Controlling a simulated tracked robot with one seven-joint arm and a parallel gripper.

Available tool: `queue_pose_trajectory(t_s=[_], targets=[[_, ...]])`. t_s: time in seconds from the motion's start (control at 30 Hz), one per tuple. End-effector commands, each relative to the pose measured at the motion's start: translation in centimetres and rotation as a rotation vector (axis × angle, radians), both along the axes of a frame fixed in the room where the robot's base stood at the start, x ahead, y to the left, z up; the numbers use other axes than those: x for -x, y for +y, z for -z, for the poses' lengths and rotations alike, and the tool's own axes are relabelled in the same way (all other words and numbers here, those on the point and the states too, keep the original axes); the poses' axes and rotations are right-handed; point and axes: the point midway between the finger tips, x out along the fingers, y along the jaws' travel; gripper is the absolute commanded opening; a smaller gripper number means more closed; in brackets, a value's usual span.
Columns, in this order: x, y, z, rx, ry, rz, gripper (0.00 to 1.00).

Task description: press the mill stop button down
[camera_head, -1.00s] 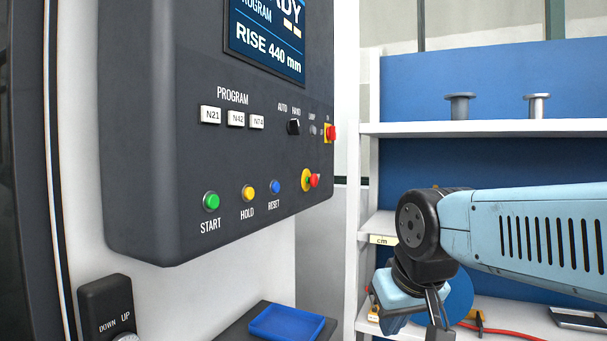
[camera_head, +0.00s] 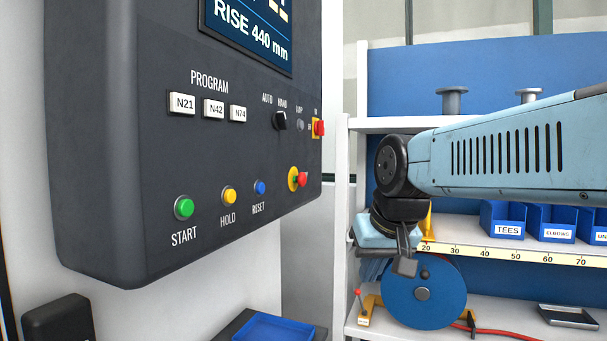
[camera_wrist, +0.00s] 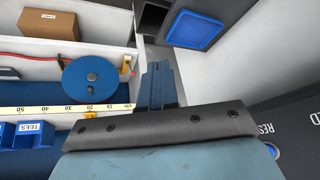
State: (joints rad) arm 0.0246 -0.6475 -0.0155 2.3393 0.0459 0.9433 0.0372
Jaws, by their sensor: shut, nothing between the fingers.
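A red mushroom stop button (camera_head: 302,180) on a yellow collar sits at the lower right of the dark control panel (camera_head: 120,150). It stands out from the panel face and bears no readable label. My gripper (camera_head: 405,262) is shut and empty, pointing down to the right of the panel, in front of the shelves. It is apart from the button, lower and to its right in the head view. In the wrist view my gripper (camera_wrist: 158,85) points away from the panel's edge, and the stop button is not visible there.
START (camera_head: 184,207), HOLD (camera_head: 229,195) and RESET (camera_head: 260,188) buttons lie left of the stop button. A red-on-yellow switch (camera_head: 318,128) sits above it. Below the panel is a blue tray (camera_head: 268,328). Shelves hold blue bins (camera_head: 503,220) and a blue disc (camera_head: 424,293).

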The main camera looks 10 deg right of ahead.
Motion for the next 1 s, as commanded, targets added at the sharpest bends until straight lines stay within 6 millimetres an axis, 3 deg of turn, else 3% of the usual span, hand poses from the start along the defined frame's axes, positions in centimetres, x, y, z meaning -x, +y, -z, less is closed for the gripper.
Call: queue_pose_trajectory(t_s=[0.2, 0.5, 0.7, 1.0], targets=[[-8.4, -0.7, -8.6, -0.119, -0.023, 0.122, 0.0], [-18.9, -2.6, -17.7, -0.28, -0.054, 0.261, 0.0], [-22.9, -3.8, -20.7, -0.341, -0.067, 0.309, 0.0], [-24.0, -4.1, -21.6, -0.362, -0.072, 0.323, 0.0]])
